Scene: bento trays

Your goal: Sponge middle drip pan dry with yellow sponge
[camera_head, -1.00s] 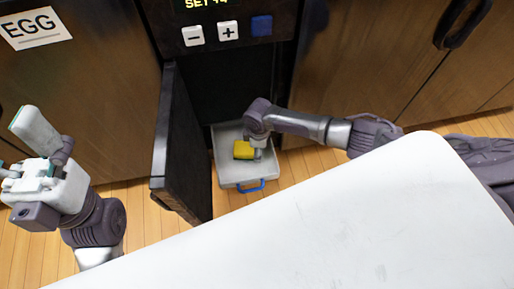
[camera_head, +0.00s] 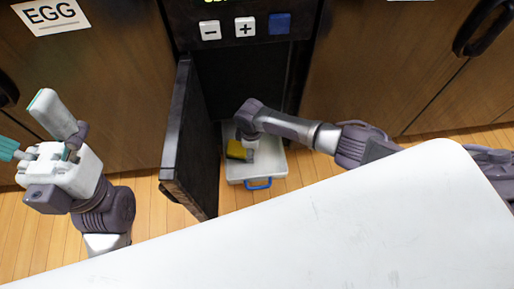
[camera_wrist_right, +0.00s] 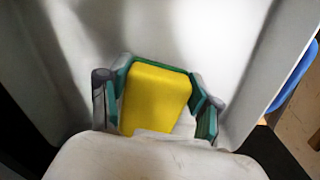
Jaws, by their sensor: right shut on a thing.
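The yellow sponge (camera_head: 238,151) is held at the end of my right arm, inside the pale drip pan (camera_head: 272,162) with a blue handle. In the right wrist view the sponge (camera_wrist_right: 154,98) sits between the green-lined fingers of my right gripper (camera_wrist_right: 158,92), which is shut on it. The pan's pale floor (camera_wrist_right: 210,35) lies beyond; I cannot tell whether the sponge touches it. The pan is pulled partly out of the dark open cabinet. My left gripper (camera_head: 30,128) is raised at the left, empty, with its fingers spread apart.
A dark door (camera_head: 192,140) stands open just left of the pan. A white table (camera_head: 330,215) fills the foreground. Wooden cabinets with dark handles flank the opening. A panel with buttons (camera_head: 245,27) is above it. Wooden floor shows around the pan.

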